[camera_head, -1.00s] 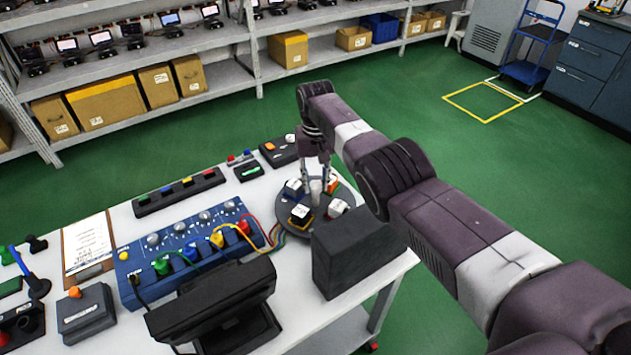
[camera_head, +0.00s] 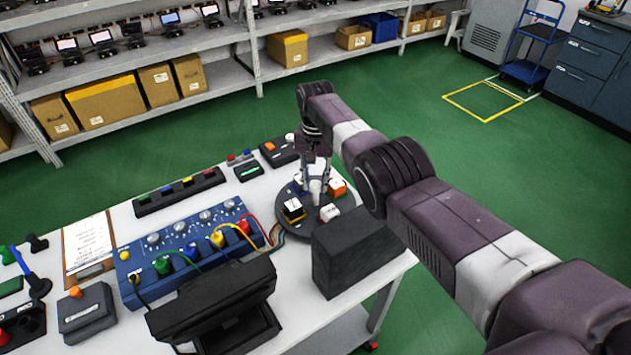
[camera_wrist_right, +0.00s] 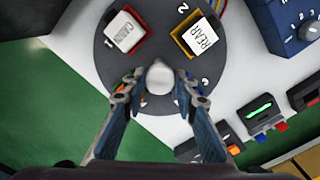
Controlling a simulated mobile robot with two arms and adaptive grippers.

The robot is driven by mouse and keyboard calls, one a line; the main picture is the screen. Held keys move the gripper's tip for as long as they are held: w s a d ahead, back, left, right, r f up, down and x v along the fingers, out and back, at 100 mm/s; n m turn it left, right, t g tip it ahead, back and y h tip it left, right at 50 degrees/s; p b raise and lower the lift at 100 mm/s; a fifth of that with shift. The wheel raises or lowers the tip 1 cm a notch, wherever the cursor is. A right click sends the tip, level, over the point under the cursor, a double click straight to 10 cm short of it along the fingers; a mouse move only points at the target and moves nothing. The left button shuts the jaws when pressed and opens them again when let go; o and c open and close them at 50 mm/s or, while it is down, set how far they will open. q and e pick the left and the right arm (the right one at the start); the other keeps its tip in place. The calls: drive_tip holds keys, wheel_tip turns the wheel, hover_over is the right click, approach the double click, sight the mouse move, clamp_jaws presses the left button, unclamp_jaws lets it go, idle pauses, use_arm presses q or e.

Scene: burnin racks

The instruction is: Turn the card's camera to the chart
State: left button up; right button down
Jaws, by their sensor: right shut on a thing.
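A round dark turntable (camera_head: 281,203) near the right end of the white table carries several small labelled blocks. It also shows in the wrist view (camera_wrist_right: 112,68). A yellow-edged block (camera_head: 293,210) reads "REAR" in the wrist view (camera_wrist_right: 200,38). A white-topped block (camera_head: 329,213) has a red edge in the wrist view (camera_wrist_right: 124,32). An orange block (camera_head: 337,187) stands at the back right. My right gripper (camera_wrist_right: 160,85) is shut on the white centre knob (camera_wrist_right: 160,76) of the turntable. A clipboard with a printed card (camera_head: 88,245) lies at left. I cannot identify the chart. My left gripper is out of view.
A black box (camera_head: 345,260) stands close in front of the turntable. A blue panel (camera_head: 185,245) with knobs and coloured cables is left of it. A dark monitor-like unit (camera_head: 215,300) is in front. Small dark boxes (camera_head: 280,151) sit behind.

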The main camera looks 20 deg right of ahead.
drive_tip(key=shift+w+r, duration=0.1)
drive_tip(key=shift+r, duration=0.05)
idle(0.4)
drive_tip(key=c, duration=1.7)
unclamp_jaws()
drive_tip(key=shift+o, duration=0.9)
wheel_tip(320, 180, up, 12)
